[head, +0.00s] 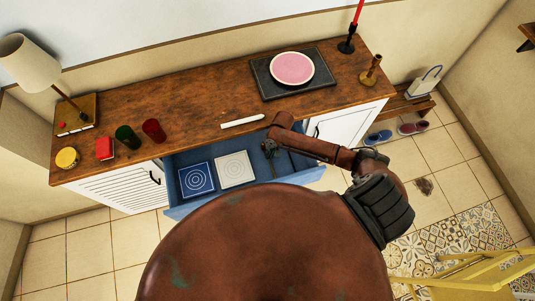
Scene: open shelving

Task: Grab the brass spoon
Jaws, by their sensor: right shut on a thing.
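My right gripper (270,150) reaches over the right part of an open blue drawer (309,177). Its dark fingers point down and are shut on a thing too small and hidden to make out. I cannot pick out the brass spoon; my right forearm and gripper cover part of the drawer's right side. My left gripper is not in view.
The drawer also holds a blue patterned square (197,179) and a white one (235,170). On the wooden top (205,95) are a white stick (242,122), green (127,136) and red (153,130) cups, a pink plate (292,68) and a brass candlestick (371,71).

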